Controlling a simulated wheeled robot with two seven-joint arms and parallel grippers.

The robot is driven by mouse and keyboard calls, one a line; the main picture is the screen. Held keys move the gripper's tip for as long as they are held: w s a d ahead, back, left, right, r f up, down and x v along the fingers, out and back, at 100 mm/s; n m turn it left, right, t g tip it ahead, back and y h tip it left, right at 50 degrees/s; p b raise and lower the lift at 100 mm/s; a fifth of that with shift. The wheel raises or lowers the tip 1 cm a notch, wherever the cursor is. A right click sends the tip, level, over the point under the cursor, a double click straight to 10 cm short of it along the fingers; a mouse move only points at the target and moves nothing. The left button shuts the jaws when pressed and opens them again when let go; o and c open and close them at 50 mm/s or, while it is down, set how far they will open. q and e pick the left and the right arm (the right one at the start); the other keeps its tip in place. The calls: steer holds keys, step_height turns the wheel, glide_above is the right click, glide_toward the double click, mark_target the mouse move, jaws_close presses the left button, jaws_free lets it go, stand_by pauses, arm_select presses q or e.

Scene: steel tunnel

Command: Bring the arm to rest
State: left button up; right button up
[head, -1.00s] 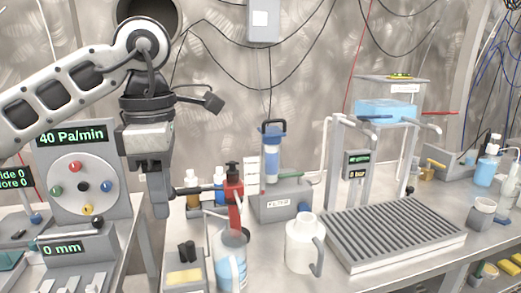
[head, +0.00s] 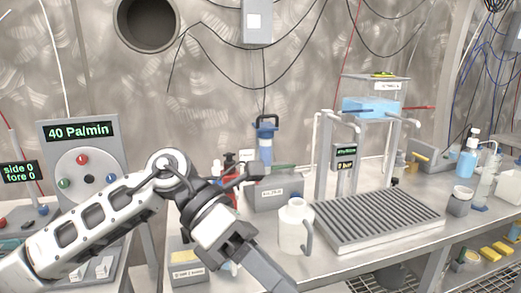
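My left arm comes in from the left, low in the head view, and crosses in front of the bench. Its gripper (head: 268,272) points down and to the right at the bottom edge, in front of the white jug (head: 294,228). I see no object held in it, but the angle hides whether its fingers are apart. My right arm and gripper are not in view.
A panel reading 40 Pa/min (head: 80,132) stands at left, partly behind my arm. Bottles stand at far right.

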arm_select(q)
steer(key=s+d+r+n+g+h, duration=0.2)
steer(key=d+r+n+h, duration=0.15)
steer(key=h, duration=0.35)
steer(key=w+a+f+n+t+y, duration=0.1)
steer(key=w+a+f+n+t, duration=0.25)
steer(key=n+t, duration=0.65)
steer(key=w+a+f+n+t+y, duration=0.2)
steer(key=w+a+f+n+t, duration=0.15)
steer(key=n+t, duration=0.7)
steer(key=w+a+f+n+t+y, duration=0.15)
steer(key=a+f+n+t, duration=0.35)
steer(key=n, duration=0.8)
steer(key=s+a+f+n+g+y, duration=0.2)
steer(key=s+f+n+y, duration=0.1)
steer(key=f, duration=0.4)
steer(key=s+a+f+n+g+y, duration=0.2)
steer(key=s+f+n, duration=0.3)
steer(key=f, duration=0.3)
steer(key=s+a+f+n+g+y, duration=0.2)
steer(key=s+a+f+n+y, duration=0.1)
steer(key=f, duration=0.5)
steer(key=shift+s+a+n+y, duration=0.15)
steer(key=shift+s+n+y, duration=0.35)
steer(key=shift+n+y, duration=0.15)
steer(key=shift+g, duration=0.25)
